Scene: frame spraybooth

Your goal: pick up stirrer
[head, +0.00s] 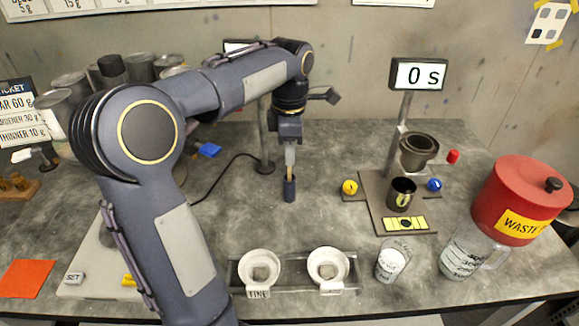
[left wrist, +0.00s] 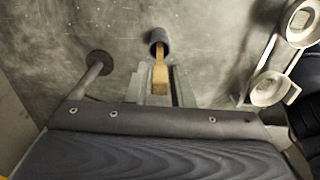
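The stirrer is a flat light-wood stick (left wrist: 161,74) standing in a small dark blue-grey round holder (head: 289,190). In the head view a short piece of the stirrer (head: 289,172) shows between the holder and my left gripper (head: 290,155), which points down from above. In the left wrist view the fingers of my left gripper (left wrist: 162,88) stand on either side of the stirrer's upper end, with a narrow gap showing beside it. The holder (left wrist: 159,38) also shows there, with the stirrer's lower end hidden inside. My right gripper is in no view.
A lamp-like stand (head: 264,165) with a cable is left of the holder. Two white strainer cups (head: 262,268) sit in a rack in front. A viscosity-cup stand (head: 376,205), a clear cup (head: 393,262) and a red waste can (head: 520,195) are right. Bare bench surrounds the holder.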

